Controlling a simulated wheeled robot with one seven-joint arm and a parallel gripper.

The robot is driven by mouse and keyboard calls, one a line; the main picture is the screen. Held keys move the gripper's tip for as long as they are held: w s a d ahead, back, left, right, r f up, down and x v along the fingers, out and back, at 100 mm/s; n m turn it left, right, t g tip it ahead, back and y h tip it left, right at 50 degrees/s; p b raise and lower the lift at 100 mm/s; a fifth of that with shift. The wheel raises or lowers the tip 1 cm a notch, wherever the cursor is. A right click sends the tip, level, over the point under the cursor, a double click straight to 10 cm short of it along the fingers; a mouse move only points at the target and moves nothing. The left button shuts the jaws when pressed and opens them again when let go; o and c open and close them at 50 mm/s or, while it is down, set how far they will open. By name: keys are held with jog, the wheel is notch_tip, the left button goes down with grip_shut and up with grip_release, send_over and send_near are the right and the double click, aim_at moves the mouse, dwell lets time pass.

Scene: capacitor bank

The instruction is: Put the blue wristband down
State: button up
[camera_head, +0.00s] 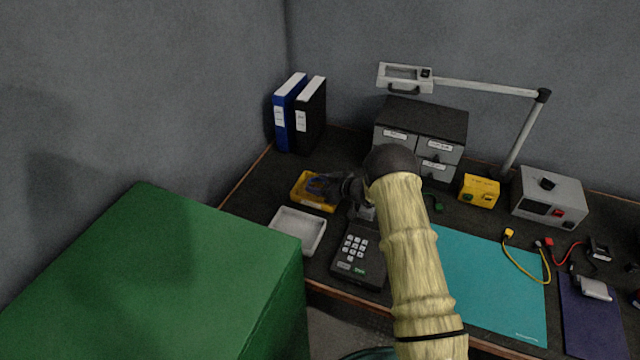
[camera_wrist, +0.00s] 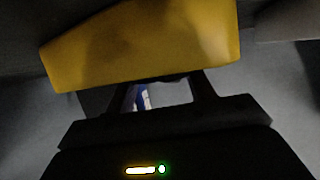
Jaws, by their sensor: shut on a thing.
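The blue wristband (camera_head: 317,185) shows as a small dark blue patch at the fingertips of my gripper (camera_head: 328,187), over the yellow tray (camera_head: 301,201). My gripper is shut on it, and its fingers hide most of it. I cannot tell whether the band touches the tray's floor. In the wrist view a yellow wall (camera_wrist: 150,45) fills the top, just beyond my fingers (camera_wrist: 165,97). A small blue and white patch shows between the fingers there, too little to identify.
A white tray (camera_head: 298,237) lies just in front of the yellow one. A black keypad device (camera_head: 345,270) stands right of it, near my arm. Blue (camera_head: 283,127) and black (camera_head: 306,137) binders and a drawer cabinet (camera_head: 447,125) stand behind. A teal mat (camera_head: 490,285) lies right.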

jog(key=shift+f, duration=0.45)
jog(key=o, duration=1)
jog(key=shift+s+f, duration=0.1)
jog(key=shift+o, duration=0.2)
jog(key=shift+f, duration=0.1)
jog(key=shift+r, duration=0.3)
jog(key=v, duration=1.2)
jog(key=shift+r, duration=0.45)
